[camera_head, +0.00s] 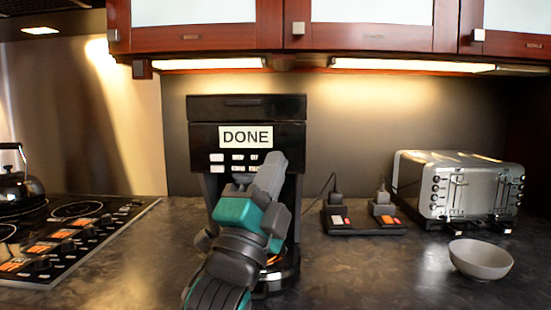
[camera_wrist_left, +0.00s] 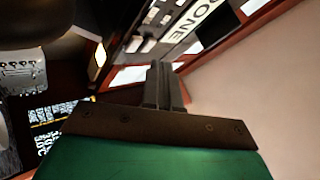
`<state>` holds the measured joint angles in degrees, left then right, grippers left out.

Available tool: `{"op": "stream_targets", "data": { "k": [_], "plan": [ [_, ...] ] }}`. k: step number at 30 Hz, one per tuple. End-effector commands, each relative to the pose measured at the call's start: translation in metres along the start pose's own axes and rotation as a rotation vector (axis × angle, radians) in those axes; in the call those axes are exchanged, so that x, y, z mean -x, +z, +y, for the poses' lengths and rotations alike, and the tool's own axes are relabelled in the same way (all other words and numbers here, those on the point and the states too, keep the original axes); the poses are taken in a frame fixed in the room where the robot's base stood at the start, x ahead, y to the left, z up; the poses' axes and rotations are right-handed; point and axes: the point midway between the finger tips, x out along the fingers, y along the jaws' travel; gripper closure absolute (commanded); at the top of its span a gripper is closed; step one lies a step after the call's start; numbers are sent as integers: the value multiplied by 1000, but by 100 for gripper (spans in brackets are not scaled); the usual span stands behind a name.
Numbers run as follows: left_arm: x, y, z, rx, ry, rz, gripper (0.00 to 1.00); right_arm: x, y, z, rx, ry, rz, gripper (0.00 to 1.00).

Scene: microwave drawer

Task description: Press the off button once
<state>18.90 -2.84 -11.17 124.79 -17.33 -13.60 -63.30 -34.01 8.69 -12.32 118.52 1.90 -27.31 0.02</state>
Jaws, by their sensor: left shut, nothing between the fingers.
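A black coffee machine (camera_head: 247,105) stands on the counter with a white display (camera_head: 246,136) reading "DONE". Below the display are several small white buttons (camera_head: 217,158); their labels are too small to read, so I cannot tell which is the off button. My left gripper (camera_head: 273,160) is shut and empty, with its fingertips in front of the right part of the button panel, hiding part of it. In the left wrist view the shut fingers (camera_wrist_left: 160,70) point toward the machine, and the buttons (camera_wrist_left: 150,20) and display (camera_wrist_left: 198,20) show tilted beyond them. I cannot tell whether the fingertips touch it.
A stove (camera_head: 75,240) with a kettle (camera_head: 17,187) is at the left. A power strip (camera_head: 363,228) with plugs, a silver toaster (camera_head: 460,185) and a grey bowl (camera_head: 480,260) are at the right. Red cabinets (camera_head: 370,37) hang above the machine.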

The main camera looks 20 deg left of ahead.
Motion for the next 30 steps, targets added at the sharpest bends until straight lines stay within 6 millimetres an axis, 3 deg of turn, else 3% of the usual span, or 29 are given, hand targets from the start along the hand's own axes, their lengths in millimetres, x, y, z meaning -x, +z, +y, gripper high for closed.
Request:
{"op": "stream_targets", "data": {
  "k": [30],
  "plan": [
    [-6, 4, 4, 0, 0, 0, 100, 2, -3, -1, -3, 0, 1, 15]
  ]
}}
